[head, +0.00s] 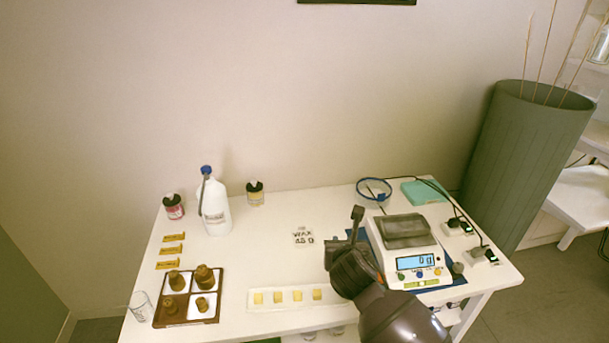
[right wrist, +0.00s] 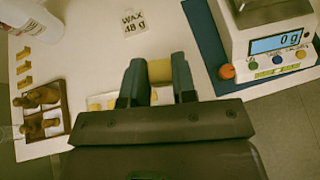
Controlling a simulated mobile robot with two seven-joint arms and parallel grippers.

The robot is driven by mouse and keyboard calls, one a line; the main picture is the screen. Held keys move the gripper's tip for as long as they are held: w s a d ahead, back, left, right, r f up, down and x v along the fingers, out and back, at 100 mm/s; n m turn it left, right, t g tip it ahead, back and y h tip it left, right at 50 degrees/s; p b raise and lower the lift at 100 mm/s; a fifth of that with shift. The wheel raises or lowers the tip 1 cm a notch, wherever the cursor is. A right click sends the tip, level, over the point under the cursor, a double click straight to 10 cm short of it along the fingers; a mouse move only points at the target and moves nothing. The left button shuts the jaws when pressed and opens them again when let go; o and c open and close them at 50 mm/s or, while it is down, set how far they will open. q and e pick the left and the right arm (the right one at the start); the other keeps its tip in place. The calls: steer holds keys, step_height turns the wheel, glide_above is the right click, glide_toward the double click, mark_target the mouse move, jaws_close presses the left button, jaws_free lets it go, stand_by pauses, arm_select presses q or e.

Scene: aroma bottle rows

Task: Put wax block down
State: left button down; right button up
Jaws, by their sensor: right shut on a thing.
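My right gripper (head: 347,238) is over the table between the white strip of wax blocks and the scale. In the right wrist view its two fingers (right wrist: 159,80) are shut on a yellow wax block (right wrist: 159,70). In the head view the held block is hidden by the gripper. Several other yellow wax blocks (head: 278,297) sit in a row on a white strip (head: 287,306). The scale (head: 406,237) stands to the right with a dark pan and reads 0 g. A card (head: 303,236) reads "WAX 48 g". My left gripper is not in view.
A clear blue-rimmed bowl (head: 373,192) is behind the scale. The table's middle back is clear.

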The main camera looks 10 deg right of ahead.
steer(key=s+d+r+n+y, duration=0.1)
steer(key=s+d+r+y, duration=0.1)
steer(key=s+r, duration=0.6)
steer(key=shift+s+d+r+n, duration=0.4)
steer(key=shift+s+d, duration=0.45)
steer(key=shift+s, duration=0.25)
